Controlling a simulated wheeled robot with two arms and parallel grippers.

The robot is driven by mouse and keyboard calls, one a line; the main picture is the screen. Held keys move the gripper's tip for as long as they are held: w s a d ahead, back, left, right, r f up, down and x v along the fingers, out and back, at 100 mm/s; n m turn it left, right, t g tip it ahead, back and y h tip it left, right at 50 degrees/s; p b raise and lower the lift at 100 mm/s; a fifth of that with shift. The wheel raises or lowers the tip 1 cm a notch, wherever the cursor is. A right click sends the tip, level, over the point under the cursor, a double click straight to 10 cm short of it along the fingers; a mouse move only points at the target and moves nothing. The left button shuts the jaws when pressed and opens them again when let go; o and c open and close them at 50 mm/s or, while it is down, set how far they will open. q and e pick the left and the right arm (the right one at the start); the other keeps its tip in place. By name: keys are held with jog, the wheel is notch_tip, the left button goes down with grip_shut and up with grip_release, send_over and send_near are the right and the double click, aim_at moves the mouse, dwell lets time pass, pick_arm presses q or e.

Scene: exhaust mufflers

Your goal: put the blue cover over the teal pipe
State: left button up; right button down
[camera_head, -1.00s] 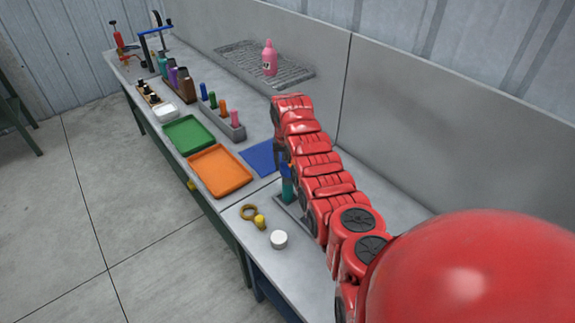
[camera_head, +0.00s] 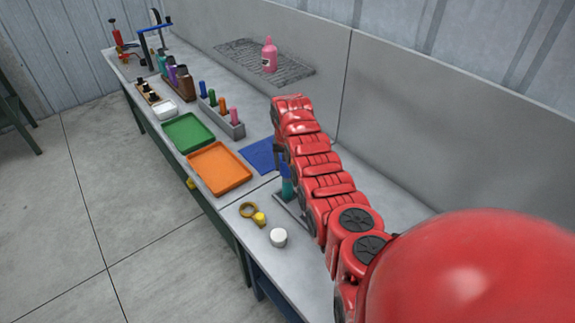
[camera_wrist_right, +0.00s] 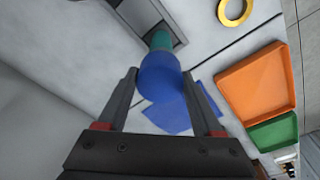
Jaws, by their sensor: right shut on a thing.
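My right gripper (camera_wrist_right: 160,76) is shut on the blue cover (camera_wrist_right: 160,80), seen between its fingers in the right wrist view. The teal pipe (camera_wrist_right: 161,41) stands just beyond the cover, on a grey base (camera_wrist_right: 147,14); the cover hides part of it. I cannot tell whether the cover is around the pipe's end or only in line with it. In the head view the teal pipe (camera_head: 288,188) shows below my right gripper (camera_head: 282,170), beside my red arm. The arm hides much of the base. My left gripper is not in view.
A blue mat (camera_head: 258,154), an orange tray (camera_head: 219,169) and a green tray (camera_head: 188,132) lie farther along the bench. A yellow ring (camera_head: 247,210), a small yellow piece (camera_head: 260,218) and a white cylinder (camera_head: 279,237) sit near the front edge. A wall panel runs behind.

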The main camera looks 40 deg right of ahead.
jog(key=shift+f+b, duration=0.95)
jog(key=shift+f, duration=0.45)
dwell(0.4)
grip_release()
